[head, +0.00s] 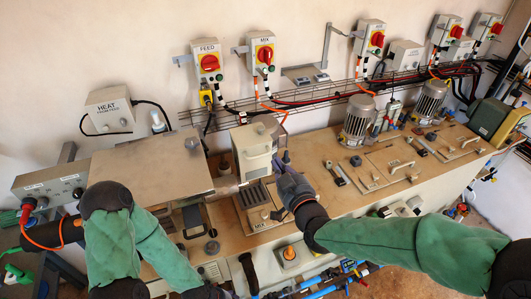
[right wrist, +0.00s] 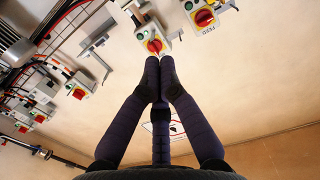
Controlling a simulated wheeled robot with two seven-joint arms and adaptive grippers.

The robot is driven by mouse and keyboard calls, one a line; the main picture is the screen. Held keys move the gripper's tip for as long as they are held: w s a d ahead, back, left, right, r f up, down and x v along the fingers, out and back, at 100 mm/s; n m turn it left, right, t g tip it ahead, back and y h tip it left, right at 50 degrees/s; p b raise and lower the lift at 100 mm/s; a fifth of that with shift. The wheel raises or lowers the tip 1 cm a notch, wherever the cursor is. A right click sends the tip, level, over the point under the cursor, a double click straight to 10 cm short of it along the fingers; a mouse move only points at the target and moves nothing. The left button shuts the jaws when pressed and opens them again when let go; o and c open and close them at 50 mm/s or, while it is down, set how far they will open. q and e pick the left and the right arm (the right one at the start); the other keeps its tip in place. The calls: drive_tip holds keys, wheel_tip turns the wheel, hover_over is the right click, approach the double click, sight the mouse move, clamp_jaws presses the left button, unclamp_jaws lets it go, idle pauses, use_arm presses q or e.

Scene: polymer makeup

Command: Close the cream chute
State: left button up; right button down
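The cream chute (head: 252,150) is a cream, box-like housing with a slotted vent on its front, upright near the middle of the bench in the head view. Below it is a dark grated opening (head: 255,195) in a pale plate marked MIX. My right gripper (head: 283,163) is just right of the chute, its dark fingers close to the chute's right side. I cannot tell whether they touch. The chute is not clear in that view.
A large metal box (head: 150,170) stands left of the chute. Two motors (head: 360,118) and several latched lids (head: 395,165) are to the right. Red-knobbed switch boxes (head: 208,63) and a cable rack (head: 330,92) line the wall. An orange button (head: 289,253) is on the front.

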hover_over(265, 154)
drive_tip(key=s, duration=0.3)
drive_tip(key=shift+w+f, duration=0.15)
drive_tip(key=shift+f, duration=1.05)
drive_tip(key=shift+w+f, duration=0.15)
drive_tip(key=shift+f, duration=1.05)
use_arm(q)
drive_tip(key=shift+f, duration=0.1)
